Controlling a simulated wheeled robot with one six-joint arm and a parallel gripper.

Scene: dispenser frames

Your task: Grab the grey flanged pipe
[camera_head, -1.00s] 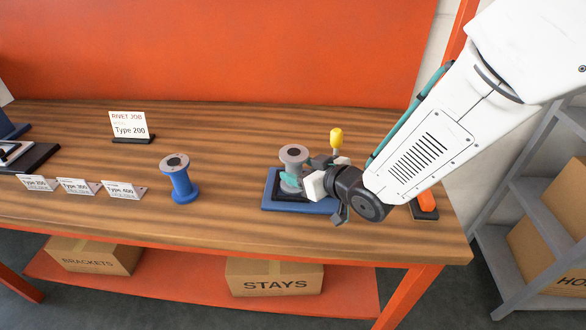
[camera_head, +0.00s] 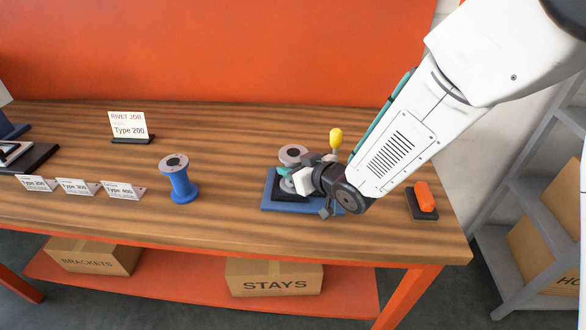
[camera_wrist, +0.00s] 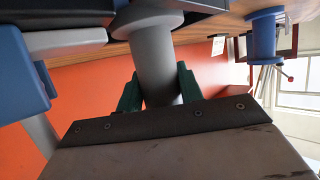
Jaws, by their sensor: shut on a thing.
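The grey flanged pipe (camera_head: 293,155) stands upright on a blue base with a dark pad (camera_head: 268,192), right of the table's middle. Its top flange shows in the head view; my gripper hides much of its body. In the wrist view the pipe's grey shaft (camera_wrist: 155,62) sits between the green fingers of my gripper (camera_wrist: 160,88). My gripper (camera_head: 286,178) is shut on the pipe, with a finger to each side of the shaft.
A yellow-knobbed lever (camera_head: 336,138) rises just behind my gripper. A blue flanged pipe (camera_head: 180,180) stands to the left, and an orange block on a dark base (camera_head: 424,197) lies to the right. Type cards (camera_head: 78,187) line the front left. Wood between is clear.

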